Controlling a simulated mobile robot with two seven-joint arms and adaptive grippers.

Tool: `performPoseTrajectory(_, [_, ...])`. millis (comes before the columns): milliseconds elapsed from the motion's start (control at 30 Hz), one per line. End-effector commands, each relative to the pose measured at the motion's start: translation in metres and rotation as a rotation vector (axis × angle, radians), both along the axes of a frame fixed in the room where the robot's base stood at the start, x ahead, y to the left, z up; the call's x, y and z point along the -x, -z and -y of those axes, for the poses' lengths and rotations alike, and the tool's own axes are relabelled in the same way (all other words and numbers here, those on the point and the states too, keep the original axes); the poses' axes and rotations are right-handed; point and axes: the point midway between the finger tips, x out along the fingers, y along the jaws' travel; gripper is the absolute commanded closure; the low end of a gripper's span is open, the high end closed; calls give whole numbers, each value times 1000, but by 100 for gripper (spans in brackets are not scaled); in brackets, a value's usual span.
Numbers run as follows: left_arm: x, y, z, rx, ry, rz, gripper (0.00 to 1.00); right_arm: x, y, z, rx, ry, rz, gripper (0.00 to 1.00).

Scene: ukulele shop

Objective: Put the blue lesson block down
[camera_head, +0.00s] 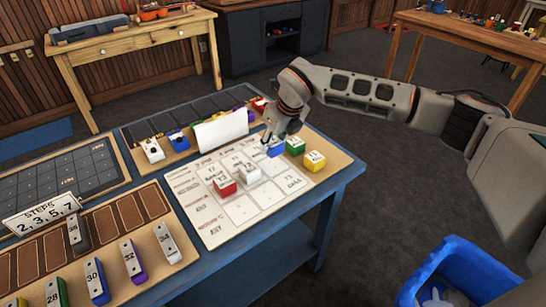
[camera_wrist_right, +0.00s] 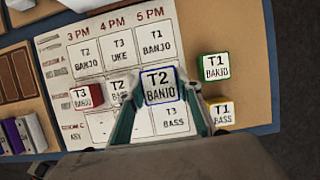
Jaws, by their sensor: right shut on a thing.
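The blue lesson block (camera_head: 276,150), lettered T2 BANJO, is between the fingertips of my right gripper (camera_head: 273,138). In the right wrist view the fingers (camera_wrist_right: 160,104) close on both sides of the blue block (camera_wrist_right: 159,86). It covers part of the 5 PM column of the white schedule sheet (camera_head: 240,211). It looks larger than the other blocks there; I cannot tell its exact height above the sheet. A red block (camera_head: 224,186) and a white block (camera_head: 250,173) sit on the sheet, left of it in the wrist view. My left gripper is not in view.
A green block (camera_head: 295,146) and a yellow block (camera_head: 314,161) stand on the board right of the sheet. A blank white card (camera_head: 221,129) stands behind it. Several numbered bars stand at the left, and a blue bin (camera_head: 462,276) is at the lower right.

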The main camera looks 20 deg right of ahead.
Motion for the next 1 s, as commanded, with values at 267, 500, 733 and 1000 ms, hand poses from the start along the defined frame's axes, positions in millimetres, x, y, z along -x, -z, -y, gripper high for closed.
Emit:
performPoseTrajectory(267, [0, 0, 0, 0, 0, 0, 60, 0, 20, 0, 0, 1, -1, 87])
performPoseTrajectory(500, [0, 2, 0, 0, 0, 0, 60, 0, 53, 0, 0, 2, -2, 87])
performPoseTrajectory(733, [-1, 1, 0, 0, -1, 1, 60, 0, 55, 0, -1, 1, 1, 87])
performPoseTrajectory(1000, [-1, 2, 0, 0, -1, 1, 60, 0, 59, 0, 0, 1, 0, 49])
